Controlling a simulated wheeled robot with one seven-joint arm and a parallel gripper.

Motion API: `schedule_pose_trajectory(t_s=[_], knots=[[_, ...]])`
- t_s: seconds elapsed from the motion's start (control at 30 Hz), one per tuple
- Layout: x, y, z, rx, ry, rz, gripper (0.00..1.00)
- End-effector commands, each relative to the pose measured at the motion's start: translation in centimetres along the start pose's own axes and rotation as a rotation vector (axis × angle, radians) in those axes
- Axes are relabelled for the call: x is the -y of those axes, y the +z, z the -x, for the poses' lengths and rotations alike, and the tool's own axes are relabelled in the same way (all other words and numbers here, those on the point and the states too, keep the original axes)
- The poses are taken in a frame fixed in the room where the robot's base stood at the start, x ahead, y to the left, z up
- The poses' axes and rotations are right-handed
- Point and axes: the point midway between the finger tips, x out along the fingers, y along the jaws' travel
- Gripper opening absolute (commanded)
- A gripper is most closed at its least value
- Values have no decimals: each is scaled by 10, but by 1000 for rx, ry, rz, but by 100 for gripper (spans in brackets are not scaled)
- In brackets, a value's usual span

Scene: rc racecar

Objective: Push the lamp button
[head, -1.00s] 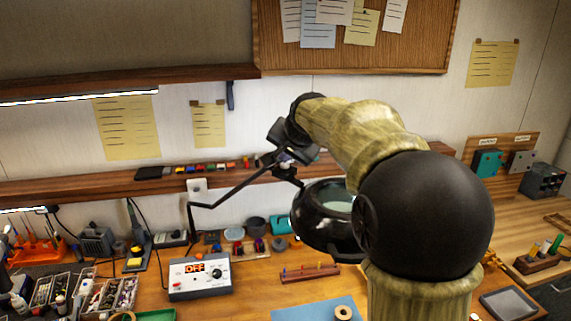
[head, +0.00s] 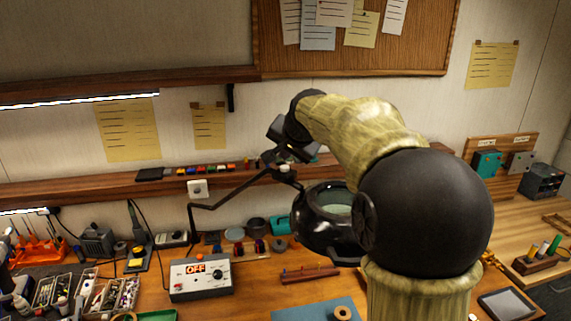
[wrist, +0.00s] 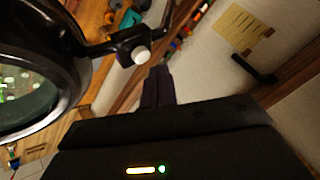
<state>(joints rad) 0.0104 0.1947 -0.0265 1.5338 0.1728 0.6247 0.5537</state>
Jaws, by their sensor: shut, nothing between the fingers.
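The lamp is a black ring-shaped magnifier lamp (head: 318,243) on a thin jointed arm, at mid-picture in the head view. Its ring and lens also fill the left of the wrist view (wrist: 68,62). A white round button (wrist: 141,56) sits on the black joint beside the ring; it also shows small in the head view (head: 285,168). My gripper (head: 268,158) is shut and empty, near that joint. In the wrist view its dark fingertips (wrist: 158,72) are just right of and below the button in the picture. I cannot tell whether they touch it.
A white box reading OFF (head: 202,277) stands on the wooden bench left of the lamp. A shelf (head: 90,188) with small coloured parts runs behind the lamp arm. A blue mat (head: 300,312) lies in front. My arm hides part of the bench.

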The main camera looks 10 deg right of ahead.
Motion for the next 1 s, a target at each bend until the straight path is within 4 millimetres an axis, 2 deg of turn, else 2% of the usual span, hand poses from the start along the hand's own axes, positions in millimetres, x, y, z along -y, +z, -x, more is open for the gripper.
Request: schedule_pose_trajectory(t_s=[0.23, 1.0], knots=[[2, -2, 2, 0, 0, 0, 0], [31, -31, 42, 0, 0, 0, 0]])
